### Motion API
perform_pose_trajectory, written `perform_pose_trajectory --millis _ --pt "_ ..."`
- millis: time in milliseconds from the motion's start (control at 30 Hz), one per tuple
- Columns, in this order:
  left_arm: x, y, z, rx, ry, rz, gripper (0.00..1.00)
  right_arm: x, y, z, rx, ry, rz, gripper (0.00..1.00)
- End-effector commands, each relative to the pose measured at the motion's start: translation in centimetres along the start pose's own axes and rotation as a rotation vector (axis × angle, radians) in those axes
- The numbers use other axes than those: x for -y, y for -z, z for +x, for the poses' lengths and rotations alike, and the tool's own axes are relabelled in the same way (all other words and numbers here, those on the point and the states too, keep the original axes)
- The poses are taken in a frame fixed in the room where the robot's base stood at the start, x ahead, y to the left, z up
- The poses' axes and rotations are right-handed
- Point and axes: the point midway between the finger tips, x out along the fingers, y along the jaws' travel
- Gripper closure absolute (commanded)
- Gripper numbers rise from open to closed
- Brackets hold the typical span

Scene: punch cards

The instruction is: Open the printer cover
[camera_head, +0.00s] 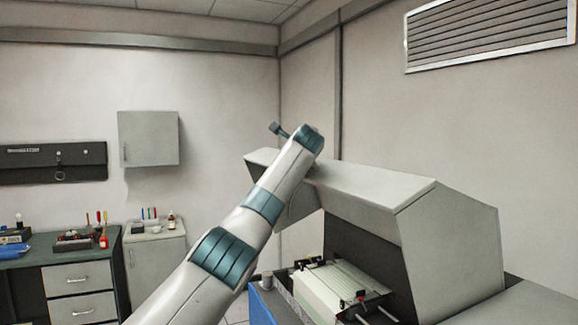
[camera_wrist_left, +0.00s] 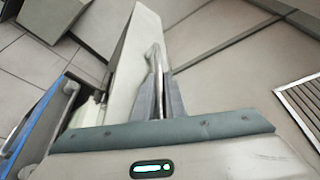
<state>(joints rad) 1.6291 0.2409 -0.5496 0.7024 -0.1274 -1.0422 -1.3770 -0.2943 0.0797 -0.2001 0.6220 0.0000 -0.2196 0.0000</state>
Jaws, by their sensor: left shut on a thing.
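The printer cover (camera_head: 375,186) is a light grey angular hood, tilted up so that the inside of the printer (camera_head: 343,283) shows below it. My left arm crosses the head view from the lower left to the cover's left end. The arm hides the gripper there. In the left wrist view the left gripper (camera_wrist_left: 158,65) is shut on the edge of the cover (camera_wrist_left: 133,58), with its fingers close together on the pale panel. The exact contact is small and partly hidden by the fingers. My right gripper is in neither view.
A dark green bench (camera_head: 60,246) with drawers and small tools stands at the left. A grey wall cabinet (camera_head: 149,138) hangs above a low cabinet (camera_head: 155,262). A vent (camera_head: 490,35) is high on the right wall. The air above the cover looks clear.

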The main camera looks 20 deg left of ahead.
Motion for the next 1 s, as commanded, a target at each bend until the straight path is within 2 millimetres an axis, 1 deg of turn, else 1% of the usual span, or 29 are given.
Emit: perform_pose_trajectory --millis 133,333,500,533,600,1000 --pt "0.46 0.24 -0.26 0.0 -0.01 0.019 1.0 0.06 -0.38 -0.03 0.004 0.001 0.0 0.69" --pt "0.49 0.29 -0.28 0.0 -0.012 0.022 1.0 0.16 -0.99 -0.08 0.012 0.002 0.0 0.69" --pt "0.48 0.31 -0.28 -0.001 -0.012 0.021 1.0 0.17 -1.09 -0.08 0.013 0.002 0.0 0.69" --pt "0.48 0.31 -0.28 -0.001 -0.012 0.021 0.84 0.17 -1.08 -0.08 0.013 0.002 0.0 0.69" --pt "0.5 0.3 -0.29 -0.001 -0.011 0.02 0.71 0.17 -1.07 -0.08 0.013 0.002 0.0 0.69" --pt "0.46 0.35 -0.51 -0.001 -0.01 0.018 0.71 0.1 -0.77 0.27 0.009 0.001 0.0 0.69"
